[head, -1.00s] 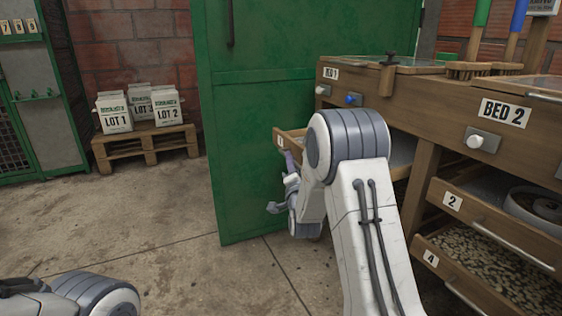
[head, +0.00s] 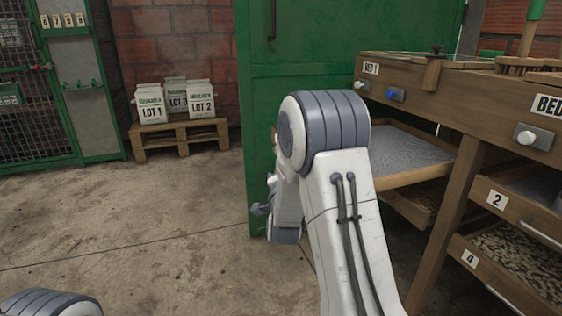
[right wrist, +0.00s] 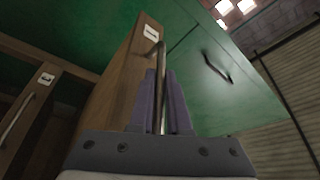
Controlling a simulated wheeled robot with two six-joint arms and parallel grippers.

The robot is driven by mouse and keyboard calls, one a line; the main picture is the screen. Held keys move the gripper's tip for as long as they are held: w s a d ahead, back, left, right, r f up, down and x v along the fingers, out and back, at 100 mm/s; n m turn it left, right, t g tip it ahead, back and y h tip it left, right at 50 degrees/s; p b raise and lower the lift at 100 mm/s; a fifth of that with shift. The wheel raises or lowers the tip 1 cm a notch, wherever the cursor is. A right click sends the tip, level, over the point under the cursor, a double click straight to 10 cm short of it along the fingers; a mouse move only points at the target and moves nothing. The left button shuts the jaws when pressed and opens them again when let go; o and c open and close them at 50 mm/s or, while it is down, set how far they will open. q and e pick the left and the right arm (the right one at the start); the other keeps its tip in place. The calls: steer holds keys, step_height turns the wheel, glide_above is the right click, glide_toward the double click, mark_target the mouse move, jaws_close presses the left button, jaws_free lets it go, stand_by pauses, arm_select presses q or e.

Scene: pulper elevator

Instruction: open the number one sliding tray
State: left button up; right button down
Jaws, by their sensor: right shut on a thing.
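The number one sliding tray (head: 410,155) shows in the head view as a wooden tray with a grey floor. It sticks out from under the BED 1 bench, and my right arm hides its front. In the right wrist view its wooden front (right wrist: 122,82) has a small label, too blurred to read, and a metal bar handle (right wrist: 160,60). My right gripper (right wrist: 163,75) is shut on this handle, one purple finger on each side. In the head view my right arm hides the fingers. Only part of my left arm shows at the bottom left; its gripper is out of view.
A green door panel (head: 330,75) stands close behind my right arm. Trays labelled 2 (head: 530,212) and 4 (head: 505,265) are at the right. A pallet (head: 180,135) with white LOT cartons stands at the back wall. The concrete floor at left is clear.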

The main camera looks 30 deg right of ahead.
steer(key=shift+w+r, duration=0.1)
steer(key=c, duration=0.9)
jaws_free()
steer(key=p+v, duration=0.9)
steer(key=v, duration=0.1)
steer(key=shift+s+a, duration=0.1)
steer(key=shift+s, duration=0.15)
steer(key=shift+w+a, duration=0.1)
